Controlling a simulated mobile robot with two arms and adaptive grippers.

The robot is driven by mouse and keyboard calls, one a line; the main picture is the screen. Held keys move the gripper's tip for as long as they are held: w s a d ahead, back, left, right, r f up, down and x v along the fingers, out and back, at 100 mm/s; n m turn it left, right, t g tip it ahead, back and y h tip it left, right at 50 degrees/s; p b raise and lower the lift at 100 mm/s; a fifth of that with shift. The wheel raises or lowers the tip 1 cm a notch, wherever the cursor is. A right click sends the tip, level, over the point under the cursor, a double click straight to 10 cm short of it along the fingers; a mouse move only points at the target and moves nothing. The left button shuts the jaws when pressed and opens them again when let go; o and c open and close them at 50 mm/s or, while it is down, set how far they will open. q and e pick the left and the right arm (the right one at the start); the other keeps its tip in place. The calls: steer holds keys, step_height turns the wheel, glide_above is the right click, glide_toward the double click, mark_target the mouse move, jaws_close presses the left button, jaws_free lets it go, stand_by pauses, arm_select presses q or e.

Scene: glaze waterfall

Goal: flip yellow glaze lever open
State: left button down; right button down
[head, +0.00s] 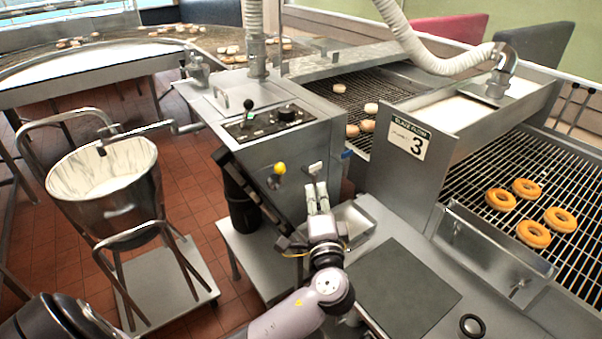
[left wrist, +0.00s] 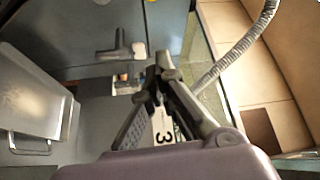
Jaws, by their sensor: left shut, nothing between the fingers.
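The yellow-knobbed lever (head: 279,168) sticks out from the front of the steel glaze machine (head: 300,148). Only a sliver of yellow (left wrist: 150,1) shows at the top edge of the left wrist view. My left gripper (head: 317,188) is shut and empty, to the right of and a little below the yellow knob in the head view, apart from it. Its closed fingertips (left wrist: 164,62) also show in the left wrist view. A pale-ended handle (head: 316,167) is just above the fingertips; it also shows in the left wrist view (left wrist: 137,50). Whether they touch I cannot tell. My right gripper is out of view.
A control panel with a black-knobbed lever (head: 248,105) is on the machine's top. A steel bucket (head: 110,190) on a stand is at left. Donuts (head: 533,234) lie on the wire conveyor at right. A sign marked 3 (head: 409,138) stands beside it. A dark mat (head: 405,290) lies below.

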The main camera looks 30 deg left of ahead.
mark_target(280, 178)
arm_select(q)
steer(key=p+x, duration=0.4)
steer(key=x, duration=0.6)
steer(key=s+a, duration=0.1)
steer(key=s+a+f+p, duration=0.1)
steer(key=s, duration=0.1)
steer(key=shift+s, duration=0.15)
